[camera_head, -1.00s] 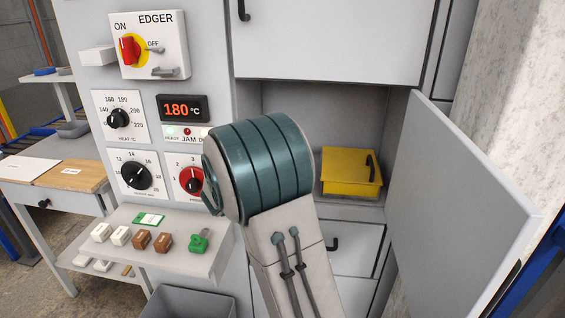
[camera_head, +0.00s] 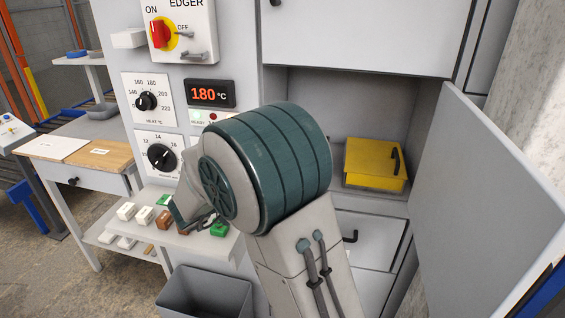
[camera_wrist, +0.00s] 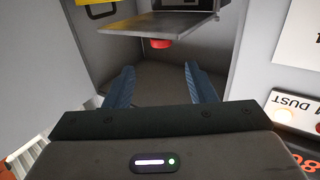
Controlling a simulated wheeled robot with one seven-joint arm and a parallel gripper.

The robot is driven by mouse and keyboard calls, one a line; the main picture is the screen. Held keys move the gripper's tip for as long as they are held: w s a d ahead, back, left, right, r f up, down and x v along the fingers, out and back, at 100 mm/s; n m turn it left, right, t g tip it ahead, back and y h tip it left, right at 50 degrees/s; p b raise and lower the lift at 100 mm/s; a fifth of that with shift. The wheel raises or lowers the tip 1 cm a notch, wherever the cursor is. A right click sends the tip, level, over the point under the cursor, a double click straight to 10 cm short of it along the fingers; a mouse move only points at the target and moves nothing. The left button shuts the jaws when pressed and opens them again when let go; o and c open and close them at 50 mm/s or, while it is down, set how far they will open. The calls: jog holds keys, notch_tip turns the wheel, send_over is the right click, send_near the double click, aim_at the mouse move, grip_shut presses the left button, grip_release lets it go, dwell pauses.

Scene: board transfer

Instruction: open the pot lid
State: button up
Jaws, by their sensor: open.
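A yellow box-shaped pot (camera_head: 372,168) with a black handle (camera_head: 395,160) on its lid stands in the open compartment of the grey machine. The lid looks shut. In the wrist view only a strip of yellow with a black handle (camera_wrist: 100,10) shows at the top left, apart from my fingers. My gripper (camera_wrist: 161,78) is open, with its two blue fingers spread and nothing between them. In the head view my arm covers the middle, left of the pot, and hides the fingers.
The compartment's grey door (camera_head: 490,190) stands open at the right. A red round part (camera_wrist: 155,43) sits under a grey plate (camera_wrist: 165,22) in the wrist view.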

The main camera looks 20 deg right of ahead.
jog(key=shift+s+a, duration=0.2)
jog(key=shift+a, duration=0.15)
jog(key=shift+w+a+n+p, duration=0.1)
jog(key=shift+a+n+p, duration=0.05)
jog(key=shift+n+p, duration=0.15)
jog(key=c, duration=0.8)
jog(key=a+n+p, duration=0.1)
jog(key=n+p, duration=0.1)
jog(key=a+f+n+t+y+p, duration=0.1)
jog(key=a+n, duration=0.1)
jog(key=a+n+t+p, duration=0.1)
jog(key=n+p, duration=0.1)
jog(key=n, duration=0.1)
jog(key=shift+w+a+f+p, duration=0.25)
jog(key=shift+w+f+p, duration=0.05)
jog(key=shift+w+p, duration=0.05)
grip_shut()
jog(key=s+a+f+n+t+y+p, duration=0.1)
jog(key=a+n+t+p, duration=0.2)
jog(key=n, duration=0.4)
jog(key=a+f+n+y+p, duration=0.1)
jog(key=a+n+p, duration=0.2)
jog(key=n+p, duration=0.3)
jog(key=w+d+n, duration=0.1)
jog(key=w+d, duration=0.2)
jog(key=d, duration=0.7)
jog(key=shift+w+d+p, duration=0.2)
jog(key=shift+w+p, duration=0.15)
jog(key=shift+p, duration=0.1)
